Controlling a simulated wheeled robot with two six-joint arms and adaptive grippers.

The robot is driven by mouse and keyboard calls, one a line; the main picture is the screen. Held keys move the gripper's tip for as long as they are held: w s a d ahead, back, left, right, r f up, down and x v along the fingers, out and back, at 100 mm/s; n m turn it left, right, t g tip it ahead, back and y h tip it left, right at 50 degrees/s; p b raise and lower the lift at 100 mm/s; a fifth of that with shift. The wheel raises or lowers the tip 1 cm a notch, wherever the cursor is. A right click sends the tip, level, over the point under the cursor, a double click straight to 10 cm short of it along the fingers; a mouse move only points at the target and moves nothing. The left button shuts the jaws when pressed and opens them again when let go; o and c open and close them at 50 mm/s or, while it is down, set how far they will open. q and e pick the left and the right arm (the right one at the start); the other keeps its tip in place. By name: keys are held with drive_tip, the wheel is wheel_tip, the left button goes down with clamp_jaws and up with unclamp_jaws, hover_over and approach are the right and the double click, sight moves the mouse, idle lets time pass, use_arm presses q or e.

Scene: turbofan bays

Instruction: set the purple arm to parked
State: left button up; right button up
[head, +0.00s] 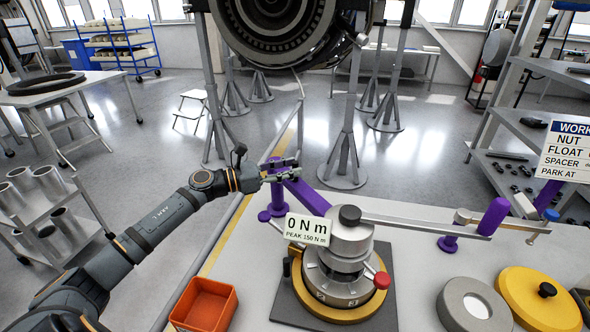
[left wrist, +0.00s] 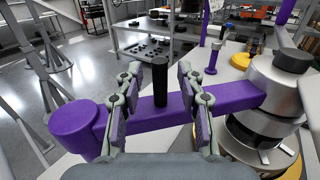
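The purple arm (head: 308,197) reaches from the silver tool head (head: 350,238) toward the upper left in the head view. In the left wrist view the purple arm (left wrist: 230,97) runs across the picture, with a black upright peg (left wrist: 160,82) on it and a thick round purple end at left. My left gripper (head: 292,169) is at the arm's outer part. In the left wrist view its fingers (left wrist: 160,95) stand on either side of the peg, with gaps, so it is open. The head view does not show the peg clearly. My right gripper is not in view.
A label reads 0 N m, PEAK 150 N m (head: 307,230). A long grey bar (head: 420,224) extends right toward a purple post (head: 493,217). An orange bin (head: 205,304), grey ring (head: 474,304) and yellow disc (head: 538,298) are on the bench. A partly cut-off sign (head: 568,152) stands at right.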

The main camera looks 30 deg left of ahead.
use_arm(q)
drive_tip(key=shift+p+x, duration=0.3)
drive_tip(key=shift+x, duration=0.85)
clamp_jaws()
